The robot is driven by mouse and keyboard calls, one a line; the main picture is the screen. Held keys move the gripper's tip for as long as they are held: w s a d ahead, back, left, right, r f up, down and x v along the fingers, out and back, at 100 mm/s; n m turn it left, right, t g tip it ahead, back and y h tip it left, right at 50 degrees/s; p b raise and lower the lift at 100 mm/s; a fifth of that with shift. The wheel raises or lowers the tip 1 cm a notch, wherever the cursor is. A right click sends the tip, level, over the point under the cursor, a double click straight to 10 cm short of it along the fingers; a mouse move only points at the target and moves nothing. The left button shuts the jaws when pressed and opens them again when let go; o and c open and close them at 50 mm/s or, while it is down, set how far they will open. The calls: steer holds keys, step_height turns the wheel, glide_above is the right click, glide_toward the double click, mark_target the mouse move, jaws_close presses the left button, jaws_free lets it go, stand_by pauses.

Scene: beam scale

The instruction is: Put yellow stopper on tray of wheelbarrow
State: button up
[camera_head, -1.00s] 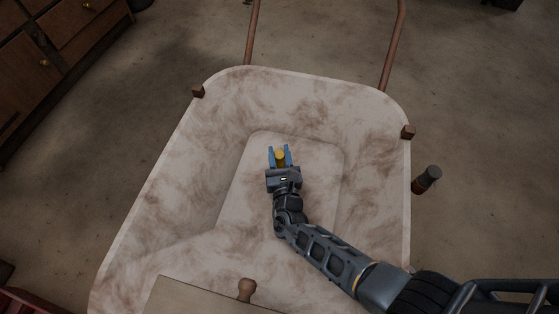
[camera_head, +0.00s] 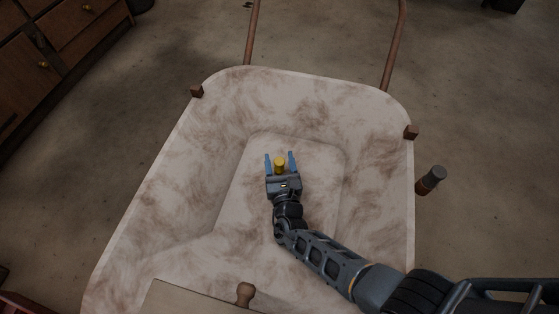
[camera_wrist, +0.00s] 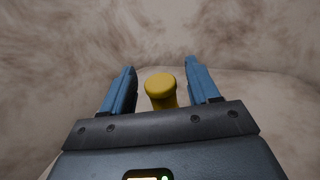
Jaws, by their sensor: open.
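The yellow stopper (camera_head: 280,163) is a small cylinder standing in the sunken floor of the wheelbarrow tray (camera_head: 240,215), which is pale with brown stains. My gripper (camera_head: 280,160) is open, with one blue finger on each side of the stopper.
A board (camera_head: 200,300) with a wooden knob (camera_head: 245,293) is at the tray's near edge. Raised tray walls surround the sunken floor. A dark-topped cylinder (camera_head: 431,180) is outside the right rim. Wooden drawers (camera_head: 50,55) stand at upper left.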

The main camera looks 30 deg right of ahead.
steer(key=shift+r+p, duration=0.3)
steer(key=p+v, duration=0.1)
steer(key=v, duration=0.6)
steer(key=shift+s+a+f+p, duration=0.1)
steer(key=shift+s+f+p, duration=0.1)
steer(key=shift+p, duration=0.1)
steer(key=shift+r, duration=0.1)
